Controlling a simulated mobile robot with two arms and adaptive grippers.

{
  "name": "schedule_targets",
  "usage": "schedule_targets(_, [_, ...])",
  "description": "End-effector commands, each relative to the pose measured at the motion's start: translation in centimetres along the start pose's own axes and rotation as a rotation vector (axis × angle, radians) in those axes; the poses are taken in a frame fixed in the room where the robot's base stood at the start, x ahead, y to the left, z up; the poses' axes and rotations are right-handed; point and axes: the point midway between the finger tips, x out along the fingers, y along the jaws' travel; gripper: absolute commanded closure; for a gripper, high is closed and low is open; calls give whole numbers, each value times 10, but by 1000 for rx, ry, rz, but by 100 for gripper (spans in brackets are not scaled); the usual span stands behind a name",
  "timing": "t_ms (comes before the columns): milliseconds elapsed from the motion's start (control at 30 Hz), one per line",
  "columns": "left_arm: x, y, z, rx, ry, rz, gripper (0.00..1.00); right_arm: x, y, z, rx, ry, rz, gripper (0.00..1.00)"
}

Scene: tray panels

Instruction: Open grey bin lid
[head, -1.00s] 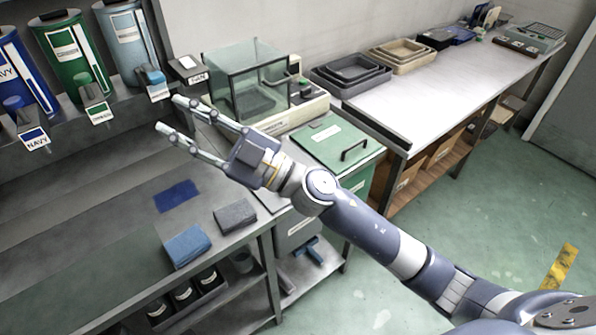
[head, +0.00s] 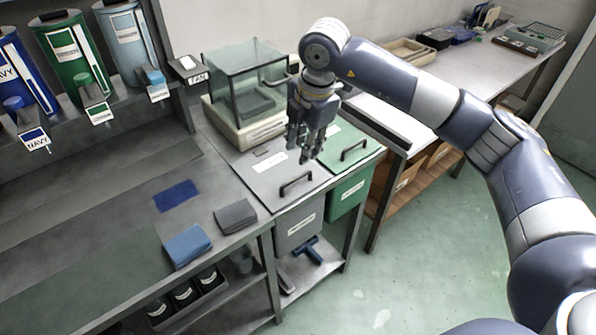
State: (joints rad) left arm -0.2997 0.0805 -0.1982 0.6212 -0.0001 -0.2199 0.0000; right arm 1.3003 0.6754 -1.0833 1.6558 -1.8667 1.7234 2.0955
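The grey bin (head: 298,228) stands under the counter. Its grey lid (head: 262,184) lies flat and closed in the counter top, with a dark bar handle (head: 297,184) near its front edge. My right gripper (head: 309,157) points down over the back right part of the grey lid, behind the handle and apart from it. Its fingertips show a small gap, and nothing is between them. The gripper hides part of the lids behind it. My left gripper is not in view.
A green bin lid (head: 340,135) with its own handle is just right of the grey lid. A glass box on a scale (head: 245,85) stands behind. A grey cloth (head: 235,216) and a blue cloth (head: 187,246) lie on the counter at left.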

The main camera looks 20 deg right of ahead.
Motion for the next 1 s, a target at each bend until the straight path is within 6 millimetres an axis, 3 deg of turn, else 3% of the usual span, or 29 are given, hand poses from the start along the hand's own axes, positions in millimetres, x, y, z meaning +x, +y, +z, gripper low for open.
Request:
schedule_targets(600, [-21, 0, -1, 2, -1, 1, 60, 95, -1, 1, 4, -3, -6, 70])
schedule_targets(1000, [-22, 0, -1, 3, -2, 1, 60, 106, -1, 1, 2, -4, -3, 70])
